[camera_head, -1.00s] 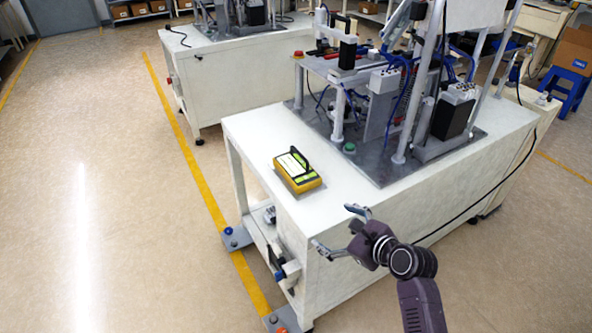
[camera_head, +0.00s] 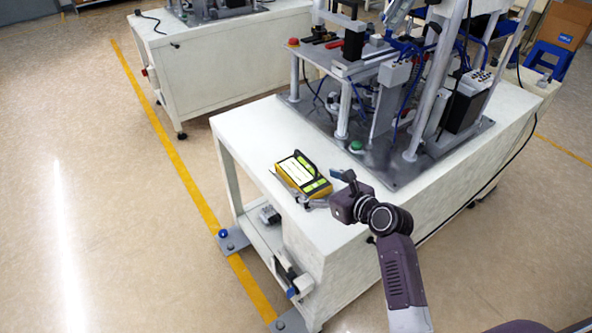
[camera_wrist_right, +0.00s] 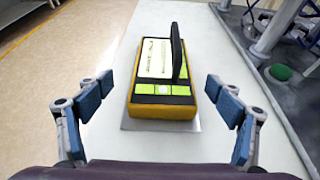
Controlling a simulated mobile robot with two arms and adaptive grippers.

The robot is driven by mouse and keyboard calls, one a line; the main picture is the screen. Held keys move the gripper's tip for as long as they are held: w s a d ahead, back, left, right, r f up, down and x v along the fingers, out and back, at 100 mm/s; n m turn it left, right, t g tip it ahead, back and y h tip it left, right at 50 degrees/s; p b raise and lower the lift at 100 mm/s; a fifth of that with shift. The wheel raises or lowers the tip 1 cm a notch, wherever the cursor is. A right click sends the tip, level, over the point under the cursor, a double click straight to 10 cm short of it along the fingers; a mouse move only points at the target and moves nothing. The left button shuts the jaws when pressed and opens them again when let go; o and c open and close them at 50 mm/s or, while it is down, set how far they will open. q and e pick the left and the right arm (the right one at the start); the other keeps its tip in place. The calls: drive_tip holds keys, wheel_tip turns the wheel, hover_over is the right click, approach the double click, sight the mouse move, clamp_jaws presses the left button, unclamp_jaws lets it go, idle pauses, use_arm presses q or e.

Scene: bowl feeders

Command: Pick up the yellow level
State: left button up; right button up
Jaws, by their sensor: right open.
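The yellow level (camera_head: 303,176) is a yellow and black box with a pale top panel, bright green patches and a raised black flap. It lies on the near left part of the white workbench top (camera_head: 247,126). My right gripper (camera_head: 318,188) is open at the level's near side. In the right wrist view the level (camera_wrist_right: 164,111) stands between and just ahead of the two blue-padded fingers (camera_wrist_right: 163,103), with a gap on each side. It rests on a thin grey plate. My left gripper is not in view.
A machine on a grey metal plate (camera_head: 376,160) fills the back of the bench, with posts, blue hoses and a green button (camera_head: 356,147). A second white bench (camera_head: 222,78) stands behind. The floor to the left is clear.

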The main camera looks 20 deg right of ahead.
sight(306, 176)
drive_tip(key=shift+x, duration=1.1)
drive_tip(key=shift+w+f, duration=0.15)
drive_tip(key=shift+w, duration=0.2)
drive_tip(key=x, duration=0.3)
drive_tip(key=shift+w+f, duration=0.2)
drive_tip(key=shift+w, duration=0.1)
drive_tip(key=shift+w+a+f+b, duration=0.1)
drive_tip(key=shift+w+b, duration=0.1)
drive_tip(key=shift+b, duration=0.1)
drive_tip(key=shift+w, duration=0.1)
drive_tip(key=c, duration=1.4)
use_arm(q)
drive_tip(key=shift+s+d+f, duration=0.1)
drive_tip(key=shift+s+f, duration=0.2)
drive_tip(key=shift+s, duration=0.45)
use_arm(e)
drive_tip(key=c, duration=0.5)
drive_tip(key=shift+o, duration=0.2)
